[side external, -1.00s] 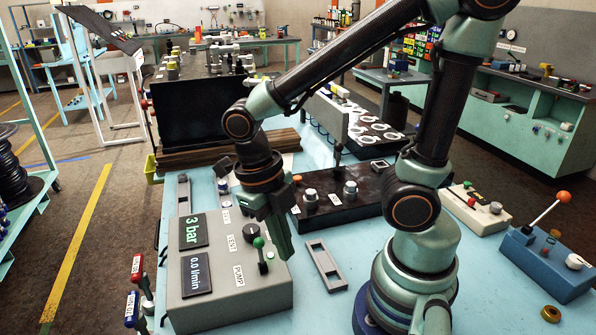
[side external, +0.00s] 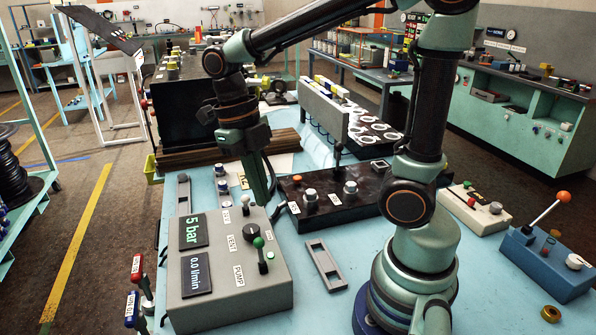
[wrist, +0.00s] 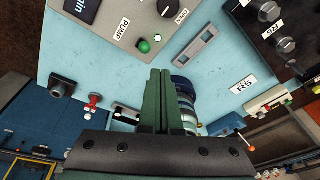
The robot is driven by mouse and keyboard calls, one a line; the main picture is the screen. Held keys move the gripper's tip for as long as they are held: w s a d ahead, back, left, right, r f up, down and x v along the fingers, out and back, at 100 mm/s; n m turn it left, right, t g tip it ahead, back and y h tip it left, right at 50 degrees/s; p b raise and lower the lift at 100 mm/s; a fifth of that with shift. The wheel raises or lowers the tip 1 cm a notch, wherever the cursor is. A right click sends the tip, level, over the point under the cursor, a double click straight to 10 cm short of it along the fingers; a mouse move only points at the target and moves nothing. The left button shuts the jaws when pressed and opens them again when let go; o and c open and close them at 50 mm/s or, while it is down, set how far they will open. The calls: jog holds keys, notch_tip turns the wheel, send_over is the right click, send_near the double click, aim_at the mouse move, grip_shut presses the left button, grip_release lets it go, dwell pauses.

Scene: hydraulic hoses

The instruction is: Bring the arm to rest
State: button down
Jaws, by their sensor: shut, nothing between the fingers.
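My gripper (side external: 262,184) points down above the far right corner of the grey control panel (side external: 255,290), with its green fingers shut and empty. The closed fingers also show in the wrist view (wrist: 160,78). The panel's displays read 5 bar (side external: 194,231) and 0.0 l/min (side external: 197,273). A lever with a green knob (side external: 259,243) stands by the PUMP label, apart from my gripper. The green knob also shows in the wrist view (wrist: 144,46). A white-tipped lever (side external: 245,203) stands at the panel's far edge, just left of my fingertips.
A black block with knobs (side external: 335,208) lies right of the gripper. A grey slotted plate (side external: 326,265) lies on the blue table (side external: 310,310). A blue box with an orange-knobbed lever (side external: 548,262) stands at the right. A dark box (side external: 180,110) stands behind.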

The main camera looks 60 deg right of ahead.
jog(key=r+m+t, duration=0.1)
jog(key=m+t, duration=0.1)
jog(key=m, duration=0.9)
jog(key=d+r+m+t, duration=0.1)
jog(key=m+t, duration=0.2)
jog(key=m, duration=0.8)
jog(key=w+d+r+m+t, duration=0.1)
jog(key=m+t, duration=0.2)
jog(key=m, duration=0.8)
jog(key=shift+w+d+r, duration=0.1)
jog(key=shift+d+r, duration=0.05)
jog(key=shift+r, duration=0.25)
